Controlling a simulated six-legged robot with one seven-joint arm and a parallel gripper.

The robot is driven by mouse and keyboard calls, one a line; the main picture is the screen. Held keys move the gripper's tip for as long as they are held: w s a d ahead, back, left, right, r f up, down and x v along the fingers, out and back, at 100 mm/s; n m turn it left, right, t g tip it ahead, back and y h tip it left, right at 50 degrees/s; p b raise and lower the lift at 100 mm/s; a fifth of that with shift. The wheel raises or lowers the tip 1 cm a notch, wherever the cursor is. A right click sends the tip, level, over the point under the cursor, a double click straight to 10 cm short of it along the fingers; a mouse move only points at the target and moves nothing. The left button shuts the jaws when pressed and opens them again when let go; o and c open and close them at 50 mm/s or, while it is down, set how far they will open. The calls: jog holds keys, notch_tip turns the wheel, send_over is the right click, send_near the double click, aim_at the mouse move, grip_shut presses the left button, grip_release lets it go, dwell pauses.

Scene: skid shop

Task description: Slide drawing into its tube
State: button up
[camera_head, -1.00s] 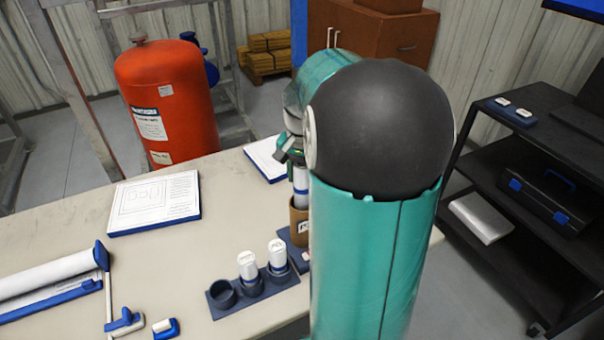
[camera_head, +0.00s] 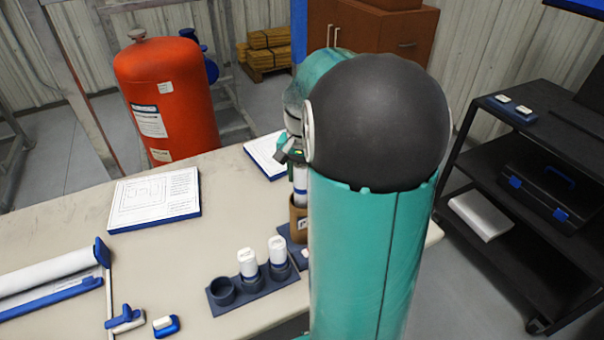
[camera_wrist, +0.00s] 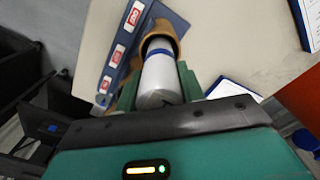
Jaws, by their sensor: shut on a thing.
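My gripper (camera_wrist: 158,82) is shut on a rolled white drawing (camera_wrist: 162,72) with a blue band. One green finger lies on each side of the roll in the wrist view. The far end of the roll meets the mouth of a brown tube (camera_wrist: 157,27), and looks partly inside it; how deep is hidden. In the head view, the drawing (camera_head: 300,184) hangs upright from my gripper (camera_head: 290,155) over the brown tube (camera_head: 297,224), which stands in a dark blue holder (camera_wrist: 121,50). My own arm hides part of the tube and holder.
A dark rack (camera_head: 228,309) with two white-capped items stands left of the tube. A drawing board (camera_head: 155,200), a large white roll (camera_head: 45,272) and small blue-and-white tools lie farther left on the table (camera_head: 235,190). A black shelf cart (camera_head: 515,190) stands at the right.

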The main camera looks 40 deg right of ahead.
aim_at(302, 190)
jog(key=shift+f, duration=3)
jog(key=o, duration=1.5)
jog(key=shift+r, duration=0.1)
jog(key=shift+r, duration=3.4)
